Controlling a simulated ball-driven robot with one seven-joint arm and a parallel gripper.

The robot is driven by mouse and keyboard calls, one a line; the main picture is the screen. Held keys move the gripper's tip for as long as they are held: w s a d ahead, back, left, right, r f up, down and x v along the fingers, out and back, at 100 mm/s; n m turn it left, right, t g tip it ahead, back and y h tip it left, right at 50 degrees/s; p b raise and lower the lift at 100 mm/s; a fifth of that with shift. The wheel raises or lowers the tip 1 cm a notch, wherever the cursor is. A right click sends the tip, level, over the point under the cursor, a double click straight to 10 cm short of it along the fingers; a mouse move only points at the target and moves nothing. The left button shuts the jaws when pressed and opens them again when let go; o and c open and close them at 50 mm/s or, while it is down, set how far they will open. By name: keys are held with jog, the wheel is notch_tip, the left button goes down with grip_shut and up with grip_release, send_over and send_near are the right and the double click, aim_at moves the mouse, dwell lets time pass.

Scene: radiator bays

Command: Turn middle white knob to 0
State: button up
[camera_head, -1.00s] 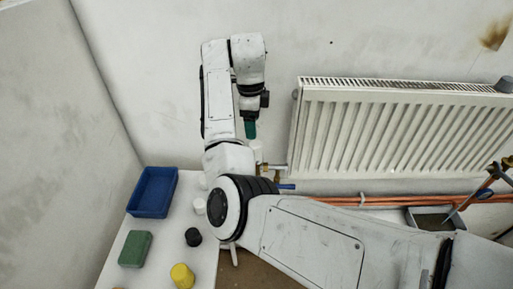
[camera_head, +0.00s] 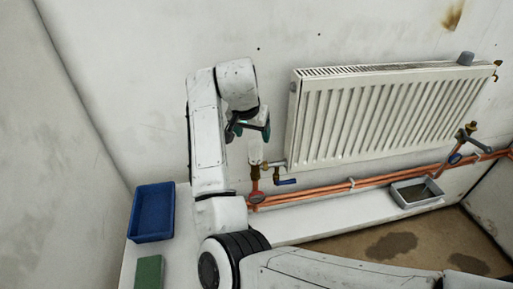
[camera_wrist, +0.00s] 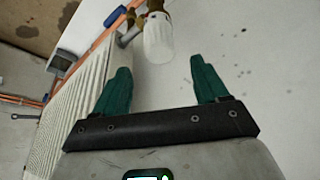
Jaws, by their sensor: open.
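A white knob (camera_head: 255,149) sits on a brass valve at the left end of the radiator. In the wrist view the knob (camera_wrist: 158,40) is a ribbed white cap just beyond my fingertips, roughly centred in the gap. My gripper (camera_head: 252,128) has teal fingers, spread apart and empty, around or just above the knob's upper end in the head view. My gripper (camera_wrist: 160,68) shows both fingers wide open in the wrist view. No other white knob shows clearly, and no scale or 0 mark is readable.
The white radiator (camera_head: 385,115) is close to the right of my gripper. A blue-handled valve (camera_head: 286,182) and copper pipes (camera_head: 345,188) lie below the knob. A blue tray (camera_head: 152,236) and a green block (camera_head: 149,272) are at left; a grey tray (camera_head: 431,200) is at right.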

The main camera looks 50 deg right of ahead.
aim_at(254, 142)
jog(key=x, duration=0.9)
jog(key=shift+a+f, duration=0.1)
jog(key=c, duration=1)
jog(key=shift+m+g, duration=0.6)
jog(key=shift+m, duration=0.9)
jog(key=shift+s, duration=0.1)
jog(key=o, duration=1)
